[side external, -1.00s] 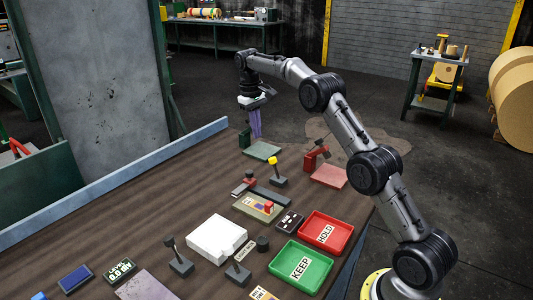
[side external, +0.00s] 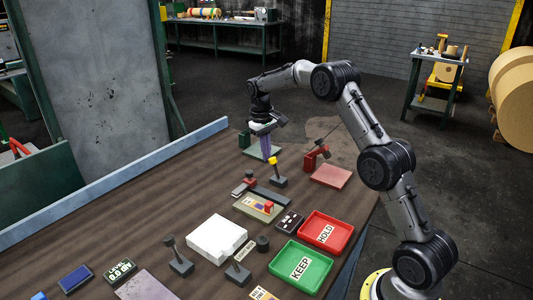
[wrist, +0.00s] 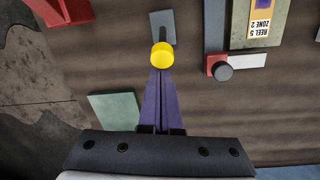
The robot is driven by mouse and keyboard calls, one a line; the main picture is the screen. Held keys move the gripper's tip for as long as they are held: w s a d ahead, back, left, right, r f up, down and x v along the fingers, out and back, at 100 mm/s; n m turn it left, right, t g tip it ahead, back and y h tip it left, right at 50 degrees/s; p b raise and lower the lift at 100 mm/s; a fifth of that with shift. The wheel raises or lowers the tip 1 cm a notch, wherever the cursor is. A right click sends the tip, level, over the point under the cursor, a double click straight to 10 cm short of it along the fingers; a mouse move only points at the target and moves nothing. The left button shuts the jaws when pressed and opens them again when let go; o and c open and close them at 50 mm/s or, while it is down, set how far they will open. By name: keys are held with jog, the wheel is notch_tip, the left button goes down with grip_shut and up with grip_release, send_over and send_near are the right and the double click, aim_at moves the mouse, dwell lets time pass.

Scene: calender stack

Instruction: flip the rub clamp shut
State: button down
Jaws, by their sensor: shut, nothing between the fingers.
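My gripper (side external: 266,152) has two purple fingers, closed together and empty, pointing down beside the yellow-topped lever (side external: 273,161). A red block with a black knob (wrist: 220,68) sits at the end of a dark bar (side external: 270,196), beside a board labelled REEL 5 ZONE 2 (wrist: 256,38). A red upright fixture (side external: 312,158) stands farther right.
Red HOLD (side external: 347,228) and green KEEP (side external: 325,262) trays, a white block (side external: 216,239) and black levers (side external: 180,263) stand nearer. A blue rail (side external: 118,183) edges the table.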

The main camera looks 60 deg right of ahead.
dwell(0.4)
jog(key=shift+s+r+t, duration=0.15)
jog(key=shift+s+t, duration=0.1)
jog(key=shift+t, duration=0.05)
jog(key=shift+s+r+t, duration=0.15)
jog(key=shift+s+t, duration=0.1)
jog(key=shift+t, duration=0.15)
jog(key=shift+s+r+t, duration=0.2)
jog(key=shift+s+t, duration=0.35)
jog(key=shift+t, duration=0.05)
jog(key=shift+s+r+t, duration=0.2)
jog(key=shift+s+t, duration=0.75)
jog(key=shift+t, duration=0.05)
jog(key=shift+s, duration=1.3)
jog(key=shift+s+f, duration=0.1)
jog(key=shift+s, duration=0.25)
